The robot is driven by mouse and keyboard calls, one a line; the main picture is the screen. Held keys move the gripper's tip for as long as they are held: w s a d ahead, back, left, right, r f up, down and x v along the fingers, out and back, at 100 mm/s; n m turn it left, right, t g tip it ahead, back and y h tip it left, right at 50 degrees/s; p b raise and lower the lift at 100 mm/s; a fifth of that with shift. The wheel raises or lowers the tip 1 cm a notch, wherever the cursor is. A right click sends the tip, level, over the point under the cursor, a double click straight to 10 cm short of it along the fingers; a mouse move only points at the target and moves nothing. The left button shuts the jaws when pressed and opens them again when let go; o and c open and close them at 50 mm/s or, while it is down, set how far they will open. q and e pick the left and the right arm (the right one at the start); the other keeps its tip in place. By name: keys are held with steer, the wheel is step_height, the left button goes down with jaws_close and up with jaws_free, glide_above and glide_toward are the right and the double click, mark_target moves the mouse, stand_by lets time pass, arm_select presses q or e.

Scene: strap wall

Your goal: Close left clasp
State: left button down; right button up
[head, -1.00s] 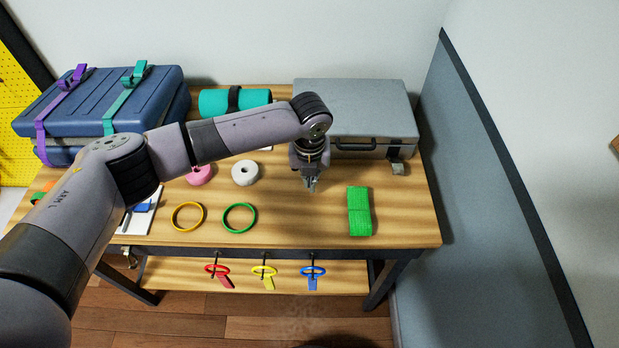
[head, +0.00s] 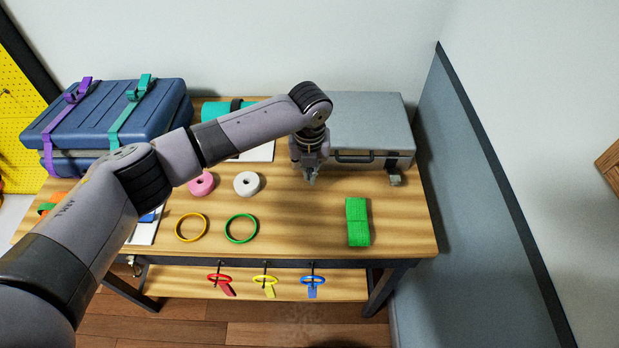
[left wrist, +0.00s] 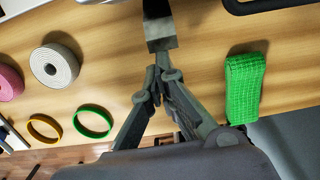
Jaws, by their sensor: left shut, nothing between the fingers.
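The grey case (head: 372,122) lies at the back right of the table, lid down, with a dark handle on its front. A metal clasp (left wrist: 160,34) at its front left shows in the left wrist view, jutting out from the case. My left gripper (head: 310,178) is in front of that corner; in the left wrist view its shut, empty fingertips (left wrist: 162,68) are right at the clasp's outer end. I cannot tell whether they touch. In the head view the gripper hides the left clasp. The right clasp (head: 394,177) sticks out at the case's front right. My right gripper is not in view.
A green strap bundle (head: 357,222) lies right of my gripper. White (head: 247,184) and pink (head: 201,184) rolls and two rings lie to the left. A blue strapped case (head: 120,112) stands at the back left. A wall closes the right side.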

arm_select(q)
steer(key=shift+w+r, duration=0.3)
steer(key=shift+w, duration=0.2)
steer(key=shift+r, duration=0.1)
steer(key=shift+s+r+p, duration=0.1)
steer(key=shift+r+p, duration=0.65)
steer(key=shift+p, duration=0.1)
